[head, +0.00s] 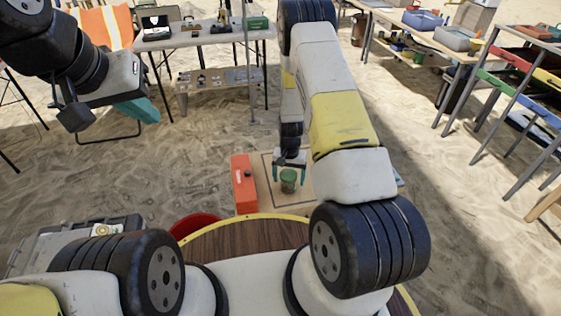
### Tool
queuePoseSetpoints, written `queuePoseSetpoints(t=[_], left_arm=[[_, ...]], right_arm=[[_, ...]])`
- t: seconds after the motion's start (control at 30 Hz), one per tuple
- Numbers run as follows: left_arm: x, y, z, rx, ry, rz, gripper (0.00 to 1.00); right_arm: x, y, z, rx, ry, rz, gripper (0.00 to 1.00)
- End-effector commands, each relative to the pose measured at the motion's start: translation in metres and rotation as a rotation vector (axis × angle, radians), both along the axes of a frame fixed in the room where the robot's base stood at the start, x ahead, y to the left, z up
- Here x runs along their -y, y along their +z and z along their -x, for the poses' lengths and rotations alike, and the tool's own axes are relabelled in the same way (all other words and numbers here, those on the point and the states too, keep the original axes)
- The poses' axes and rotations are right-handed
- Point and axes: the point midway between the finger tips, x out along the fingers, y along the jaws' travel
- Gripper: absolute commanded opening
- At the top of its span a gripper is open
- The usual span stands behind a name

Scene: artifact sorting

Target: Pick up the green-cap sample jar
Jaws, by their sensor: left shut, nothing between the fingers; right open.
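The green-cap sample jar (288,182) stands upright on a tan board on the ground, near the middle of the head view. My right gripper (289,174) points down at it from above. It is open, with one teal finger on each side of the jar; I cannot tell whether they touch it. The jar's upper part is partly hidden by the gripper. My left gripper (140,109) is at the upper left, far from the jar, shut and empty.
An orange-red box (244,184) stands close to the jar's left. A red round container (194,226) is further left and nearer. Tables with gear (205,36) stand at the back, and a rack of coloured trays (500,73) stands at the right.

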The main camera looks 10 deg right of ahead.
Motion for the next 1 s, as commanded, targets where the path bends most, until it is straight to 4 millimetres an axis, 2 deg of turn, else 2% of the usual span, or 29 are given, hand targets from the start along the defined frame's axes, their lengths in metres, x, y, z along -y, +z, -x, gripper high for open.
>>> queuePoseSetpoints(t=[0.1, 0.2, 0.47, 0.57, 0.83, 0.87, 1.0], left_arm=[[0.0, 0.0, 0.0, 0.0, 0.0, 0.0, 0.0], [0.0, 0.0, 0.0, 0.0, 0.0, 0.0, 0.0], [0.0, 0.0, 0.0, 0.0, 0.0, 0.0, 0.0], [0.0, 0.0, 0.0, 0.0, 0.0, 0.0, 0.0], [0.0, 0.0, 0.0, 0.0, 0.0, 0.0, 0.0], [0.0, 0.0, 0.0, 0.0, 0.0, 0.0, 0.0], [0.0, 0.0, 0.0, 0.0, 0.0, 0.0, 0.0]], right_arm=[[-0.002, -0.02, 0.001, -0.003, 0.0, 0.0, 0.81], [-0.002, -0.029, 0.001, -0.002, 0.001, -0.001, 0.81], [-0.002, -0.032, 0.0, 0.0, 0.001, 0.0, 0.81], [-0.002, -0.031, 0.001, -0.001, 0.001, 0.0, 0.66], [-0.002, -0.031, 0.001, 0.0, 0.001, 0.0, 0.13], [-0.002, -0.031, 0.001, 0.0, 0.001, 0.0, 0.1], [-0.002, -0.031, 0.0, 0.0, 0.001, 0.0, 0.09]])
